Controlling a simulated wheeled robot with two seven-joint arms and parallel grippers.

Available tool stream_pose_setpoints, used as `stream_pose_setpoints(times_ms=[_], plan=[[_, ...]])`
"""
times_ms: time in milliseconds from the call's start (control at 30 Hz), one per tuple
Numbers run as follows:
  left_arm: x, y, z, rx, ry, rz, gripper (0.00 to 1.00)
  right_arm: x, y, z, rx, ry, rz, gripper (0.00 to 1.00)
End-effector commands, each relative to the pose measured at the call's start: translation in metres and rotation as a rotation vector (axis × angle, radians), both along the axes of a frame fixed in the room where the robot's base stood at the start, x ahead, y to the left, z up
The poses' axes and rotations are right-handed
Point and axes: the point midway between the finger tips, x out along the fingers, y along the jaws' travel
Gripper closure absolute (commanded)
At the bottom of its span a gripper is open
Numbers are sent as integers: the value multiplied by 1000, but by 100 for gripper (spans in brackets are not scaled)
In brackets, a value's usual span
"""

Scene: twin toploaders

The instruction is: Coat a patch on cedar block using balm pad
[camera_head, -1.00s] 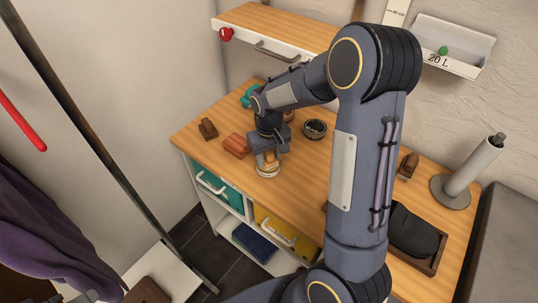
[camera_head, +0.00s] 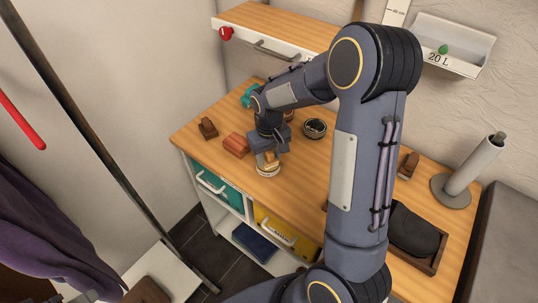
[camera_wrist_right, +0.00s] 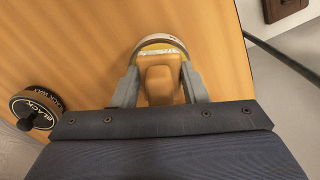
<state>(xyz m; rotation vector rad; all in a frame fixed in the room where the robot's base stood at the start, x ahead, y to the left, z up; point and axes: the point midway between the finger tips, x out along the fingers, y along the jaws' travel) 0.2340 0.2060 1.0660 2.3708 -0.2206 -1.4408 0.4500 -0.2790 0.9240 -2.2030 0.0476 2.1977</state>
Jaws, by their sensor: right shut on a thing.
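My right gripper (camera_head: 268,149) is shut on the tan balm pad (camera_wrist_right: 160,82), whose block-like grip sits between the two fingers in the wrist view. The pad also shows in the head view (camera_head: 271,158). It is at a round, pale-rimmed tin (camera_head: 267,170) near the table's front edge; the tin's rim shows beyond the pad in the wrist view (camera_wrist_right: 158,41). I cannot tell whether the pad touches the tin's contents. A reddish-brown block (camera_head: 236,145), likely the cedar block, lies just left of the gripper, apart from it.
A brown brush-like object (camera_head: 208,128) stands at the table's left. A black wax tin (camera_head: 315,128) lies right of the gripper; a teal object (camera_head: 250,95) is behind. A dark tray (camera_head: 430,262) and paper-roll stand (camera_head: 468,172) are at right. The wooden top (camera_head: 305,175) is clear in front.

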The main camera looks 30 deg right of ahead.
Motion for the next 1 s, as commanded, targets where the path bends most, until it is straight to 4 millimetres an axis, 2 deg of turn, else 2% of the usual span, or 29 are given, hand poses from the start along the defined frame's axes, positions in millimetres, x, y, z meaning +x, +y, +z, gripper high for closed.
stream_pose_setpoints(times_ms=[333, 1000], plan=[[0, 0, 5, 0, 0, 0, 64, -1, 0, 4, 0, 3, 0, 79], [0, 0, 46, 0, 0, 0, 64, 0, 0, 60, 0, 0, 0, 79]])
